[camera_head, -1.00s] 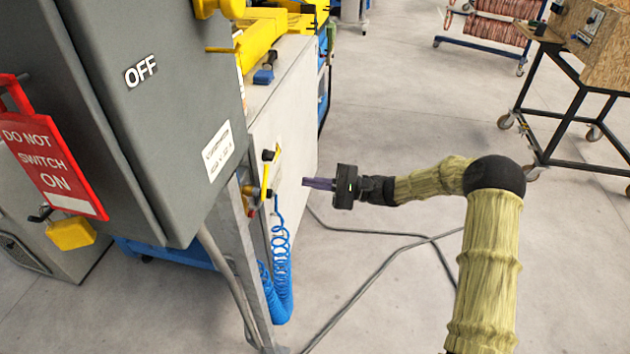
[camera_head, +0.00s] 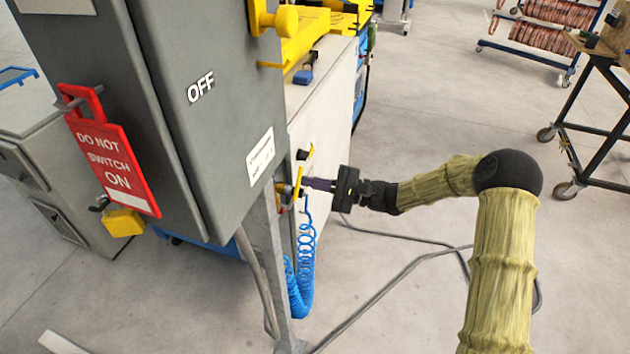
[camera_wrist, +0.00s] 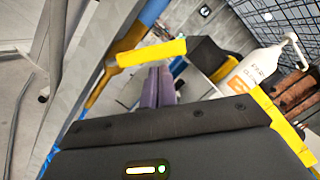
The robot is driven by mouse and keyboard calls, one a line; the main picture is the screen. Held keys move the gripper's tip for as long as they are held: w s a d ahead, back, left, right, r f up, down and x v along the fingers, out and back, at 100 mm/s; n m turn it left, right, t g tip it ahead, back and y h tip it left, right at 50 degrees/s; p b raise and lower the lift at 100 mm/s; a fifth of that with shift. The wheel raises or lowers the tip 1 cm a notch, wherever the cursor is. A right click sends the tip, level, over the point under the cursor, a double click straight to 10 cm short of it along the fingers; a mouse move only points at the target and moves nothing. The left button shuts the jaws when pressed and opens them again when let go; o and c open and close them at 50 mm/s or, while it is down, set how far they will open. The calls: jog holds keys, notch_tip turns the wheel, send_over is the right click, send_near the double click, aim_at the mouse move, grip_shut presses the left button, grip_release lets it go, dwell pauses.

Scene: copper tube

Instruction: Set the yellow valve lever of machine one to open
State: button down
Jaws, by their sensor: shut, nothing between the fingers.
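The yellow valve lever (camera_head: 298,182) stands roughly upright on the side of the grey machine, above a coiled blue hose. In the wrist view the lever (camera_wrist: 150,52) is a yellow bar crossing just beyond my fingertips. My gripper (camera_head: 307,183) comes in from the right with its purple fingers pointing left at the lever. The fingers are together and hold nothing; they also show in the wrist view (camera_wrist: 158,72). The tips are at or very near the lever; I cannot tell whether they touch it. The valve body is partly hidden.
The grey cabinet (camera_head: 160,110) marked OFF stands left of the lever, with a red warning tag (camera_head: 110,160) on it. The blue hose (camera_head: 302,265) hangs below. Dark cables (camera_head: 400,262) lie on the floor. A wheeled cart (camera_head: 600,130) stands at right.

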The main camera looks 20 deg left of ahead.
jog(key=shift+w+d+r+b, duration=0.1)
jog(key=shift+w+b, duration=0.05)
jog(key=shift+b, duration=0.15)
jog(key=shift+n, duration=0.3)
